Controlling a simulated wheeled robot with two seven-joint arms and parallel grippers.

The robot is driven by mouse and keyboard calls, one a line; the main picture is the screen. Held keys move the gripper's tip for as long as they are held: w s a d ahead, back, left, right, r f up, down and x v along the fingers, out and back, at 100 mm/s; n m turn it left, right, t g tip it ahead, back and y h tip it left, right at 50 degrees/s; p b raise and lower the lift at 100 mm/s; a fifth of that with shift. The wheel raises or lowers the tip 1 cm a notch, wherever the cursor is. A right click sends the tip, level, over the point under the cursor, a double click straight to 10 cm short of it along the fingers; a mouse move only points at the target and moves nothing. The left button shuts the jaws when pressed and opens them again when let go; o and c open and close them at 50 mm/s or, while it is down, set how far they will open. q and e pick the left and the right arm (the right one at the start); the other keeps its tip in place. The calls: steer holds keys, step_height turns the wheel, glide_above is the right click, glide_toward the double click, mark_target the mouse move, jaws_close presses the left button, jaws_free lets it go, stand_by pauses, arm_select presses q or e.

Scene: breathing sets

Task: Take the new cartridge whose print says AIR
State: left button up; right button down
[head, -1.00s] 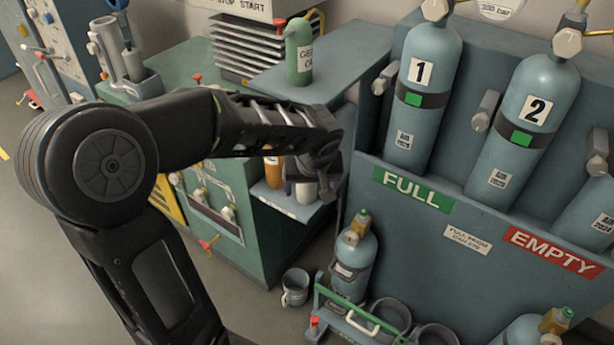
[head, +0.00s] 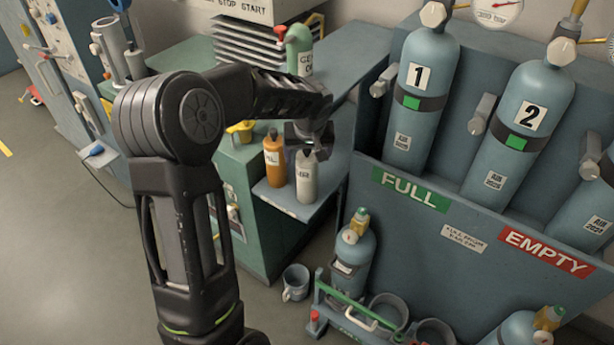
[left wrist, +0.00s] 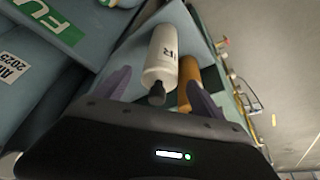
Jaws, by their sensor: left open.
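A white cartridge (head: 307,182) with dark print, partly readable as ending in "IR", stands upright on a small grey shelf (head: 301,211) on the green cabinet's side. It also shows in the left wrist view (left wrist: 162,58), its dark cap towards me. An orange cartridge (head: 273,165) stands close to its left, its print ending in "L"; it shows in the left wrist view (left wrist: 188,72) too. My left gripper (head: 307,148) is open just above the white cartridge's cap. In the left wrist view, the cap lies between the open fingers (left wrist: 155,92), with no contact visible. My right gripper is out of view.
A green bottle (head: 299,52) stands on the cabinet top behind. The rack (head: 395,160) with large numbered cylinders stands to the right. A mug (head: 296,283) and a trolley (head: 345,320) with a small cylinder are on the floor. The floor at left is mostly open.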

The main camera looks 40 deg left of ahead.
mark_target(307, 158)
arm_select(q)
steer(key=shift+p+x, duration=0.35)
steer(key=shift+x, duration=2.15)
jaws_close()
